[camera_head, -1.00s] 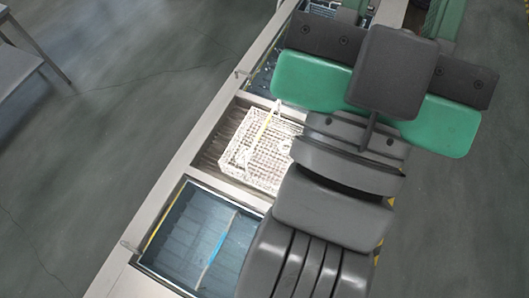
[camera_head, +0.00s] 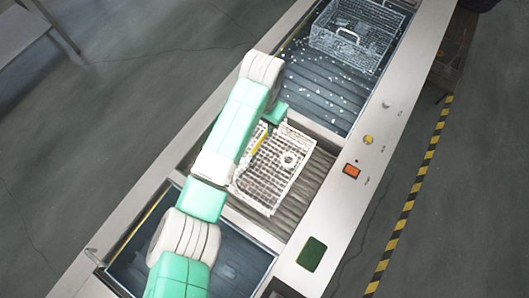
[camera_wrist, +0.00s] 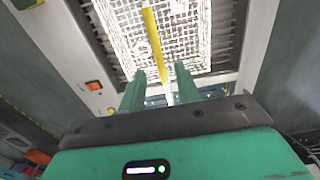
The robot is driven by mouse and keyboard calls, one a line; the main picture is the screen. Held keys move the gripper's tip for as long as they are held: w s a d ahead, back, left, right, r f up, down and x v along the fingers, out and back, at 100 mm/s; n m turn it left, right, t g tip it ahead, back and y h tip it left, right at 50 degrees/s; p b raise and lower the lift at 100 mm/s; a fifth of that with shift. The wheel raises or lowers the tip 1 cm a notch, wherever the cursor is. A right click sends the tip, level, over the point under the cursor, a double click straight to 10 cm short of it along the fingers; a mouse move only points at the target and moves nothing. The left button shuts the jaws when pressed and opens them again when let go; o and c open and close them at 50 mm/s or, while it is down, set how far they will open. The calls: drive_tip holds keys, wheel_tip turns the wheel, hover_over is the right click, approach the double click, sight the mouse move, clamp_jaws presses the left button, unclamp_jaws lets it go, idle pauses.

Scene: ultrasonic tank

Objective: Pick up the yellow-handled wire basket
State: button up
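The white wire basket (camera_head: 268,187) sits in the middle bay of the long machine. Its yellow handle (camera_head: 261,141) shows partly beside my arm in the head view. In the wrist view the basket (camera_wrist: 190,30) fills the top, and the yellow handle (camera_wrist: 153,42) runs down toward the gap between my fingers. My gripper (camera_wrist: 159,70) is open, with its two green fingers apart. The near end of the handle appears between the fingertips; I cannot tell how far above it they are. In the head view my arm hides the fingers and the basket's left part.
A second, grey wire basket (camera_head: 357,35) stands in the far water tank (camera_head: 318,88). A near tank (camera_head: 235,258) lies at the lower left. The right panel has an orange switch (camera_head: 351,171) and knobs. Yellow-black floor tape (camera_head: 408,200) runs along the right.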

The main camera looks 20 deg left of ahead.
sight(263, 137)
drive_tip(key=shift+s+f, duration=0.2)
drive_tip(key=shift+f, duration=0.1)
drive_tip(key=f, duration=0.6)
drive_tip(key=shift+s+f, duration=0.15)
drive_tip(key=shift+s, duration=0.2)
drive_tip(key=shift+w+f, duration=0.1)
drive_tip(key=shift+f, duration=0.4)
drive_tip(key=shift+c, duration=0.4)
clamp_jaws()
drive_tip(key=shift+r, duration=0.1)
